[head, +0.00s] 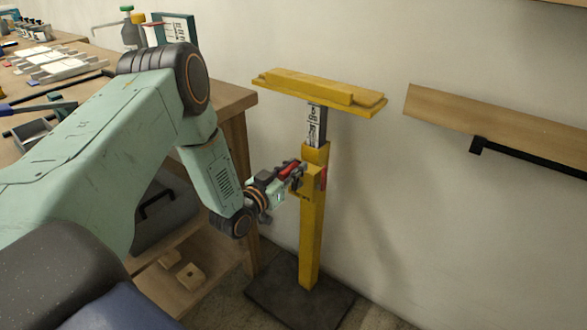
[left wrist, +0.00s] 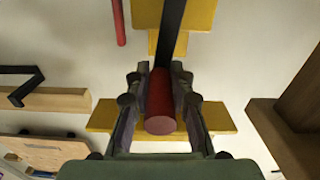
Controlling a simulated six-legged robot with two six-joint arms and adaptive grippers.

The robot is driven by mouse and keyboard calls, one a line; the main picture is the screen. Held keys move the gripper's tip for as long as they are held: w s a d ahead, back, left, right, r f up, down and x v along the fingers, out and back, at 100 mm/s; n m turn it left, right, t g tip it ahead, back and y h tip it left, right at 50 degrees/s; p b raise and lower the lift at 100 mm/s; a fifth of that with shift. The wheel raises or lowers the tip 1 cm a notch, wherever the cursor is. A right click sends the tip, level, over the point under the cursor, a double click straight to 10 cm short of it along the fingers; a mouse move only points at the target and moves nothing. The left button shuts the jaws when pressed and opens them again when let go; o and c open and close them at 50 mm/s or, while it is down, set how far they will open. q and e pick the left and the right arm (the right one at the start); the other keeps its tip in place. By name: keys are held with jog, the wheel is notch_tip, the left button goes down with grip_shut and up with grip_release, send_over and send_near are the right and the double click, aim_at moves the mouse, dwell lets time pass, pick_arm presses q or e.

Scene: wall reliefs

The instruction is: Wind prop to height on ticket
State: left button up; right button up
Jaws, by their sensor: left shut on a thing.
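The prop is a yellow post (head: 312,235) on a dark base plate (head: 300,293), upright near the wall. Its dark inner column (head: 315,125) carries a white scale with black marks, too small to read. A yellow crosspiece (head: 320,90) tops it, and also shows behind my fingers in the left wrist view (left wrist: 218,120). My left gripper (head: 294,175) is at the post's side, shut on the red crank handle (left wrist: 160,115), which lies between both fingers. The black crank arm (left wrist: 172,35) runs from it. My right gripper is out of view. I cannot pick out the ticket for certain.
A wooden workbench (head: 235,97) stands left of the prop, with blocks (head: 190,276) on its lower shelf. A wooden rail (head: 500,128) with a black bracket (head: 478,146) is on the wall at right. A second red part (head: 323,178) sits on the post.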

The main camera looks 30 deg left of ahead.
pick_arm(q)
grip_shut()
jog(key=shift+d+f+m, duration=0.1)
jog(key=shift+d+m, duration=0.2)
jog(key=shift+m, duration=0.1)
